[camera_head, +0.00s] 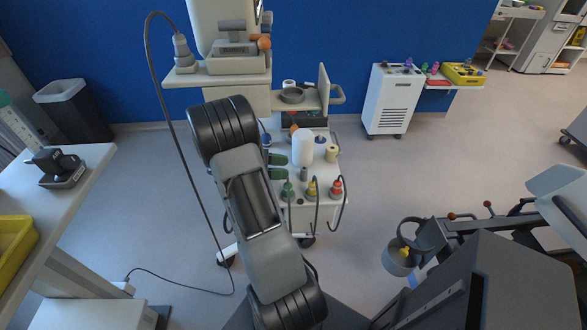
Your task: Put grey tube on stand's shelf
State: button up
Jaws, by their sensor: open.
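A small grey tube (304,174) stands upright on the white lower deck of the wheeled stand (322,212), behind the coloured connectors. My arm crosses in front of the stand and hides its left side. What looks like my gripper (279,166) shows just past the arm's right edge as two dark green fingers, apart, with nothing seen between them. They are left of the tube, and the gripper's body is hidden.
A white bottle (302,148) and a beige roll (331,153) crowd the deck near the tube. Green, yellow and red connectors with cables line its front. A white cabinet (391,100) stands back right. A cable runs along the left floor.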

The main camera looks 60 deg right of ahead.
jog(key=v, duration=0.7)
jog(key=shift+w+a, duration=0.2)
jog(key=s+a+r+m+t+y, duration=0.2)
jog(key=a+t, duration=0.6)
jog(key=a, duration=0.5)
jog(key=s+a+r+m+t+y, duration=0.2)
jog(key=a+t+y, duration=0.5)
jog(key=a, duration=0.6)
jog(key=shift+a+r+m+t+y, duration=0.35)
jog(key=shift+r+m+t, duration=0.4)
jog(key=shift+m, duration=0.65)
jog(key=shift+s, duration=0.1)
jog(key=shift+t, duration=0.25)
notch_tip(320, 180, up, 5)
jog(key=p, duration=0.3)
jog(key=shift+f+p, duration=0.15)
jog(key=shift+p, duration=0.25)
jog(key=shift+f, duration=0.25)
jog(key=shift+c, duration=0.5)
jog(key=shift+d, duration=0.1)
